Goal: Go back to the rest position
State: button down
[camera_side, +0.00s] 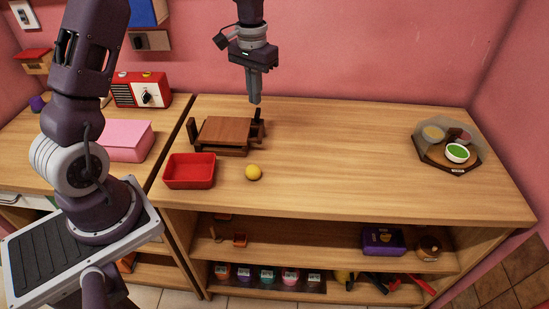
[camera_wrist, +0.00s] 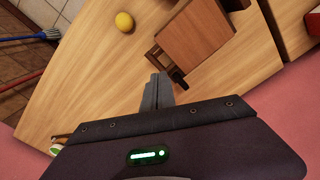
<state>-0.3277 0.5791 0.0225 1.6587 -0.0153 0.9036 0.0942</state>
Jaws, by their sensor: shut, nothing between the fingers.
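My gripper (camera_side: 255,99) hangs pointing down above the wooden counter (camera_side: 330,145), behind and slightly right of a small brown wooden stand (camera_side: 227,132). Its fingers are closed together and hold nothing. In the wrist view the closed fingertips (camera_wrist: 158,80) show over the counter, close in the picture to the wooden stand (camera_wrist: 197,32). A yellow ball (camera_side: 253,172) lies on the counter in front of the stand, and it also shows in the wrist view (camera_wrist: 124,22).
A red tray (camera_side: 190,172) sits at the counter's front left. A hexagonal tray with bowls (camera_side: 447,160) stands at the right. Lower shelves hold a purple box (camera_side: 384,241) and several small pots. A pink box (camera_side: 126,140) and red radio (camera_side: 141,90) are on the left. The counter's middle is clear.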

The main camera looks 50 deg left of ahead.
jog(key=s+d+r+m+t, duration=0.1)
jog(key=s+d+r, duration=0.3)
jog(key=s+r, duration=0.15)
jog(key=s+d+r+t, duration=0.1)
jog(key=s+d+r, duration=0.3)
jog(key=r, duration=0.3)
jog(key=s+d+m+t, duration=0.1)
jog(key=s+d, duration=0.2)
jog(key=s, duration=0.5)
jog(key=s+d+r+m+t, duration=0.1)
jog(key=s+d+t, duration=0.1)
jog(key=s, duration=0.6)
jog(key=shift+s+d+r+t, duration=0.15)
jog(key=shift+s+d+t, duration=0.15)
jog(key=shift+d, duration=0.35)
